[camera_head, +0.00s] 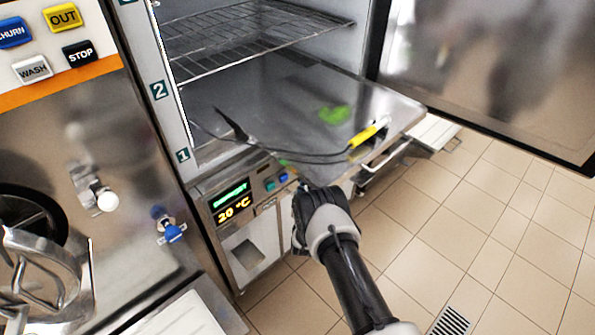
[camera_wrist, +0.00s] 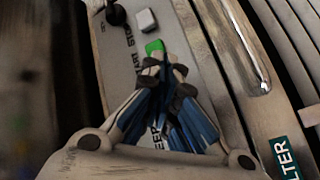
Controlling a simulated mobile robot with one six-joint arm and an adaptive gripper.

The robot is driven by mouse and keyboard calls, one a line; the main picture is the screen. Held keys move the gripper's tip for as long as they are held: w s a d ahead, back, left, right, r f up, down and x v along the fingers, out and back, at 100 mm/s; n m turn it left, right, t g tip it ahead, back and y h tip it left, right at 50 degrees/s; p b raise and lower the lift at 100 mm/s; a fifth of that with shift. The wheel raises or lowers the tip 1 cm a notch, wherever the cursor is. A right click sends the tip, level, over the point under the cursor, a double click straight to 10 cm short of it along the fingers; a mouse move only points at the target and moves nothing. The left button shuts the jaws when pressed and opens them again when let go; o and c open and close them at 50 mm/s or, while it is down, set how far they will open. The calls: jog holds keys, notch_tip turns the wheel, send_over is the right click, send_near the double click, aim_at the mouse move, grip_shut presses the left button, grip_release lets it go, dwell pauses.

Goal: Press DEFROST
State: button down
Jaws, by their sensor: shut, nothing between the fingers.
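The control panel (camera_head: 240,200) is below the open freezer cabinet in the head view. Its display (camera_head: 232,202) shows a green word that looks like DEFROST above 20 °C. No button label reading DEFROST is legible. My gripper (camera_head: 303,189) is at the panel's right end. Contact cannot be told. The fingers partly hide another label.
A white button (camera_wrist: 146,20) and a black knob (camera_wrist: 116,14) lie beyond the green one. A tray (camera_head: 290,100) with a yellow-handled tool (camera_head: 368,135) juts out above my gripper. The open door (camera_head: 490,75) is at right. Tiled floor (camera_head: 480,240) is clear.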

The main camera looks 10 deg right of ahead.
jog(key=shift+s+d+p, duration=0.65)
jog(key=shift+s+d, duration=0.1)
jog(key=shift+s, duration=0.3)
jog(key=shift+s+d+p, duration=0.6)
jog(key=shift+s+d, duration=0.15)
jog(key=shift+s, duration=0.25)
